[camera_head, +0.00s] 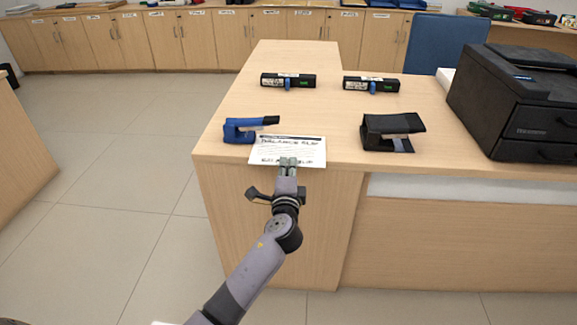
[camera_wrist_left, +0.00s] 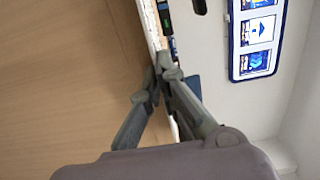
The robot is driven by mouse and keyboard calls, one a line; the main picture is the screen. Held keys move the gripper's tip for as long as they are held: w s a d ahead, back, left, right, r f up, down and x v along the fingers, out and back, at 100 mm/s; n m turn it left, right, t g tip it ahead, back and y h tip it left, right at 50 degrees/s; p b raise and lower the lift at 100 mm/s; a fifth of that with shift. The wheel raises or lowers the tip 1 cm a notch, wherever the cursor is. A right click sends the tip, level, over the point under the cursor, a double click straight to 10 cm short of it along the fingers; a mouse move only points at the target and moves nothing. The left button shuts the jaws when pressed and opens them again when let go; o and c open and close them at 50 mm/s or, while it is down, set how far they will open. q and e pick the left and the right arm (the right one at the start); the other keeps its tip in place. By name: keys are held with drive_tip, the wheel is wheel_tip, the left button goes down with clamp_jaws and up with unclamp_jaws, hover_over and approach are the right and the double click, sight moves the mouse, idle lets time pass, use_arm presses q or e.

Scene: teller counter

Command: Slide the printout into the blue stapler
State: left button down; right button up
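The printout (camera_head: 272,153) is a white sheet with dark printed lines, at the counter's front edge. The blue stapler (camera_head: 238,131) lies at the counter's left corner, its dark tip pointing right. The sheet's upper left corner is close to the stapler; I cannot tell whether it is between the jaws. My left gripper (camera_head: 288,163) is at the sheet's front edge, its fingers closed together on it. In the left wrist view the fingertips (camera_wrist_left: 161,72) meet at a thin pale strip, seemingly the sheet seen edge-on. My right gripper is not in view.
A black stapler (camera_head: 392,132) stands to the right on the counter (camera_head: 320,100). Two dark labelled devices (camera_head: 299,80) (camera_head: 384,85) lie farther back. A black printer (camera_head: 520,105) stands at the right, near a blue chair (camera_head: 447,46). The middle of the counter is clear.

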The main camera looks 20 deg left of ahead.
use_arm(q)
drive_tip(key=c, duration=2.3)
unclamp_jaws()
drive_tip(key=o, duration=0.6)
